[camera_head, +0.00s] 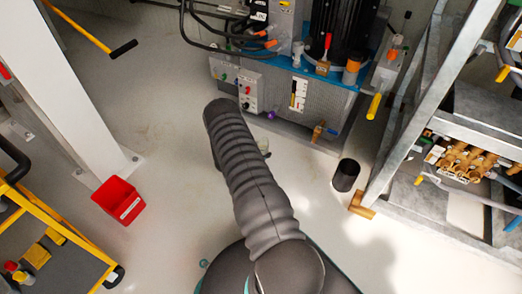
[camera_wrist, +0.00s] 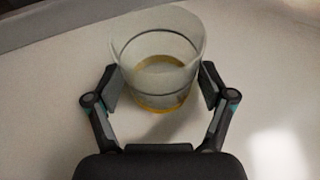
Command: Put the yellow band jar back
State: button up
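The yellow band jar (camera_wrist: 158,58) is a clear, open-topped vessel with a yellow band around its base. It shows in the wrist view between the two fingers of my gripper (camera_wrist: 161,88). The finger pads lie against its left and right sides, so my gripper appears shut on it. The jar looks empty and its rim leans toward the camera. A pale, plain surface lies behind it; I cannot tell if the base touches that surface.
The head view shows a red bin (camera_head: 118,201) by a white post, a yellow cart (camera_head: 62,228) at left, a dark cylinder (camera_head: 346,175) on the floor, a pump unit (camera_head: 290,90) at the back and a metal rack (camera_head: 415,200) at right. Pale floor between them is clear.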

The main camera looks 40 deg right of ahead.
dwell(0.3)
jog(key=shift+a+r, duration=0.2)
jog(key=shift+r, duration=0.05)
jog(key=p+v, duration=0.1)
jog(key=v, duration=1)
jog(key=shift+a, duration=0.2)
jog(key=s+a+r+m+g+y, duration=0.15)
jog(key=r+m, duration=0.25)
jog(key=r, duration=0.9)
jog(key=s+a+r+m+g+y, duration=0.15)
jog(key=r+m, duration=0.25)
jog(key=r, duration=0.9)
jog(key=s+a+r+m+t+y, duration=0.1)
jog(key=s+a+r+m+y, duration=0.1)
jog(key=s+a+r, duration=0.35)
jog(key=s+a+r+m+y, duration=0.1)
jog(key=s+a+r+m, duration=0.15)
jog(key=r, duration=0.65)
jog(key=s+a+r+m+t+y, duration=0.3)
jog(key=s+a+r, duration=0.2)
jog(key=s+a, duration=0.2)
jog(key=s+a+r+m+t+y, duration=0.3)
jog(key=s+a+r, duration=0.3)
jog(key=s, duration=0.5)
jog(key=shift+s+a+t+y, duration=0.3)
jog(key=shift+a+y, duration=0.4)
